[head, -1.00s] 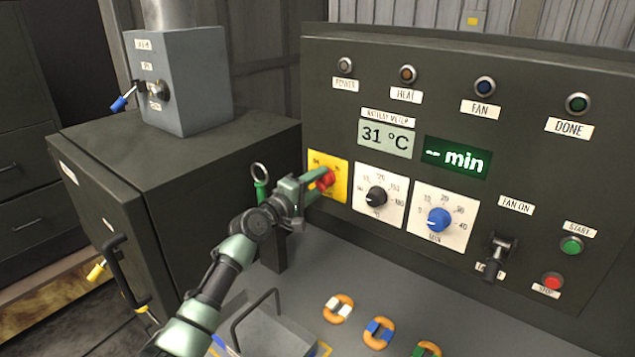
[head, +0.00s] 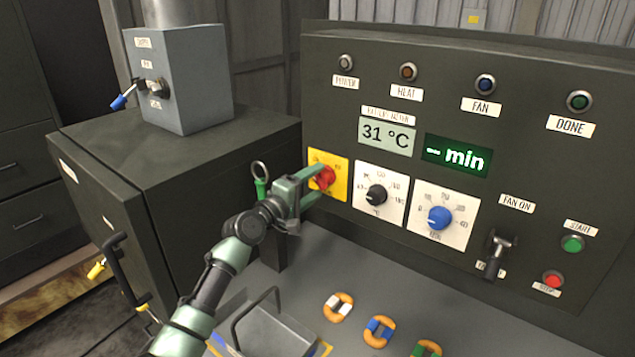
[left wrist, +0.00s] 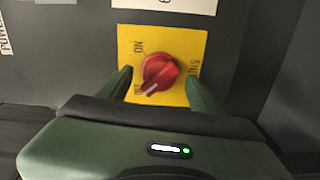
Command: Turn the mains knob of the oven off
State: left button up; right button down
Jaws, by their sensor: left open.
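The mains knob (head: 324,178) is red and sits on a yellow plate (head: 342,190) at the left of the oven's control panel. In the left wrist view the knob (left wrist: 160,72) has a white mark that points down and slightly left, near the OFF lettering. My left gripper (head: 314,182) is open in front of the plate. Its two fingers stand on either side of the knob, with gaps visible in the left wrist view (left wrist: 161,88). My right gripper is in neither view.
A black knob (head: 376,195) and a blue knob (head: 439,217) sit right of the yellow plate. A fan lever (head: 498,252) and start and stop buttons are further right. Below lie a tray with a handle (head: 272,330) and several orange rings. A grey switch box (head: 190,85) stands left.

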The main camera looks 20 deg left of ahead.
pick_arm(q)
jog(key=b+v, duration=0.1)
jog(key=v, duration=0.5)
jog(key=shift+s, duration=0.1)
dwell(0.3)
